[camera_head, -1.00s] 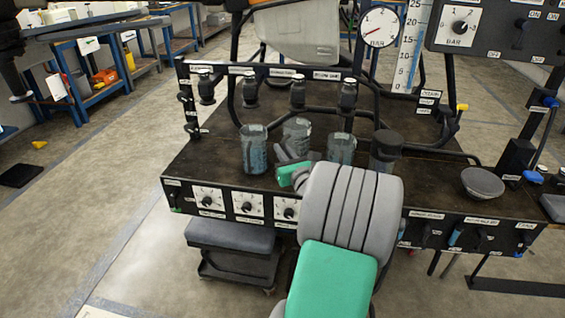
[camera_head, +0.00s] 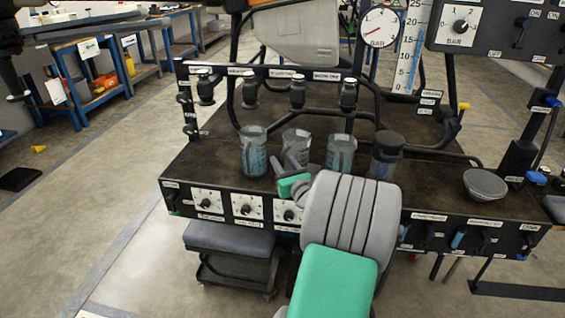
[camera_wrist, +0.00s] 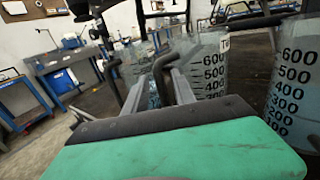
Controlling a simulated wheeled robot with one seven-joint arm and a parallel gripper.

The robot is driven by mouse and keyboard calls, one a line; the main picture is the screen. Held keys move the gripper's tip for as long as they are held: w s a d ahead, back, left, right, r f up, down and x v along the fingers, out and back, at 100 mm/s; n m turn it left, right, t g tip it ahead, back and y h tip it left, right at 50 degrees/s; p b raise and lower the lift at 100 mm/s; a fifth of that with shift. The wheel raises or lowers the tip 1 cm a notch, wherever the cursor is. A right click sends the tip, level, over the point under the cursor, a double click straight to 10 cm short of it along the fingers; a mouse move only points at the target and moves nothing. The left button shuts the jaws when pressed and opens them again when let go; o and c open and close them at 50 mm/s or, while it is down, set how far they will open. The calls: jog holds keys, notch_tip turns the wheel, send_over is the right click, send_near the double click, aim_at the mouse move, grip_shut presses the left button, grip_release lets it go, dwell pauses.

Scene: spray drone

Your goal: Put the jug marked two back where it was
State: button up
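The jug marked two (camera_head: 296,146) is a clear measuring jug, second from left in a row on the bench. In the wrist view the jug (camera_wrist: 208,62) shows a scale, a partly cut-off label beginning with T, and a black handle. My gripper (camera_wrist: 160,78) has its two grey fingers on either side of that handle and looks shut on it. In the head view my gripper (camera_head: 297,167) is at the jug's near side, partly hiding it. The jug is upright; its base is hidden, so contact with the bench is unclear.
A jug (camera_head: 253,150) stands close on the left, and another (camera_head: 341,153) on the right. A grey bowl (camera_head: 483,184) sits on the bench (camera_head: 430,185). Knobs line the front panel; pipes and a rail stand behind.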

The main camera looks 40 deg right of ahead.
jog(key=shift+r, duration=0.1)
jog(key=shift+s+r, duration=0.15)
jog(key=p+v, duration=0.2)
jog(key=v, duration=0.9)
jog(key=w+a+f+n+g+y, duration=0.2)
jog(key=a+f+n+g+y, duration=0.1)
jog(key=a+n, duration=0.45)
jog(key=w+a+f+n+g+y, duration=0.2)
jog(key=a+f+n+y, duration=0.1)
jog(key=a+n, duration=0.45)
jog(key=w+a+f+n+g+y, duration=0.2)
jog(key=a+f+n+g+y, duration=0.1)
jog(key=a+n, duration=0.45)
jog(key=s+a+r+n+g+h, duration=0.1)
jog(key=s+a+n+g+h, duration=0.1)
jog(key=s+a+n+g, duration=0.5)
jog(key=s+a+n+h, duration=0.1)
jog(key=s+a+n, duration=0.1)
jog(key=s+n, duration=0.6)
jog(key=w+r+n+p, duration=0.1)
jog(key=w+r+p, duration=0.1)
jog(key=r+p, duration=1.1)
jog(key=w+r+n+t+p, duration=0.1)
jog(key=w+r+p, duration=0.1)
jog(key=r+p, duration=1.1)
notch_tip(320, 180, up, 4)
jog(key=shift+a+r, duration=0.1)
jog(key=shift+a, duration=0.1)
